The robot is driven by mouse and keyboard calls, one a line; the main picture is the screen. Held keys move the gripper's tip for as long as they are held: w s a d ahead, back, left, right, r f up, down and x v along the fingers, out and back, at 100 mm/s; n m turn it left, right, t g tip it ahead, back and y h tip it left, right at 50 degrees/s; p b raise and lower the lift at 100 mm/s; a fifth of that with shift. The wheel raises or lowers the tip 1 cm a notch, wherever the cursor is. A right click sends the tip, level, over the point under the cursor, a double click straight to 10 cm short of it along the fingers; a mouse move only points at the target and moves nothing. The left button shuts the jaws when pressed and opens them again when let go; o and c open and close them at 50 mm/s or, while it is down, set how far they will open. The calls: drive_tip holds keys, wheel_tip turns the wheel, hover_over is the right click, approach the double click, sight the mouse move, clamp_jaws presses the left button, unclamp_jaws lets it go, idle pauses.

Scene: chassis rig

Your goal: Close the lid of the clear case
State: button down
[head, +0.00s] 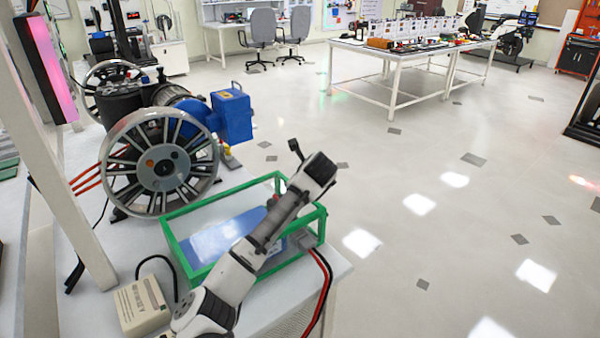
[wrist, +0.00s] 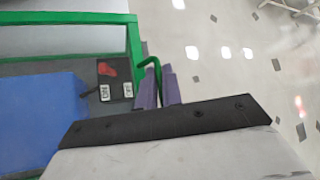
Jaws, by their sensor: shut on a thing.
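The clear case (head: 205,204) has a green frame and see-through sides, and it stands on the near table. A blue panel lies inside it and shows at left in the wrist view (wrist: 40,115). I cannot tell which green bars belong to the lid or how far it is open. My gripper (wrist: 159,75) has purple fingers at the case's green edge. They are shut on a thin curved green handle (wrist: 150,62) beside the frame corner. In the head view my arm crosses over the case and hides part of it; the fingertips cannot be made out there.
A black plate with a red switch (wrist: 108,70) lies beside the fingers. A large spoked wheel (head: 160,165) and a blue motor (head: 232,115) stand behind the case. A beige box (head: 143,303) with a black cable sits front left. Open floor lies to the right.

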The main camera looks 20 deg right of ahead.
drive_tip(key=shift+s+d+f, duration=0.1)
drive_tip(key=shift+s+f, duration=0.05)
drive_tip(key=shift+f, duration=0.3)
drive_tip(key=c, duration=1.6)
unclamp_jaws()
drive_tip(key=shift+d+f, duration=0.15)
drive_tip(key=shift+o, duration=0.2)
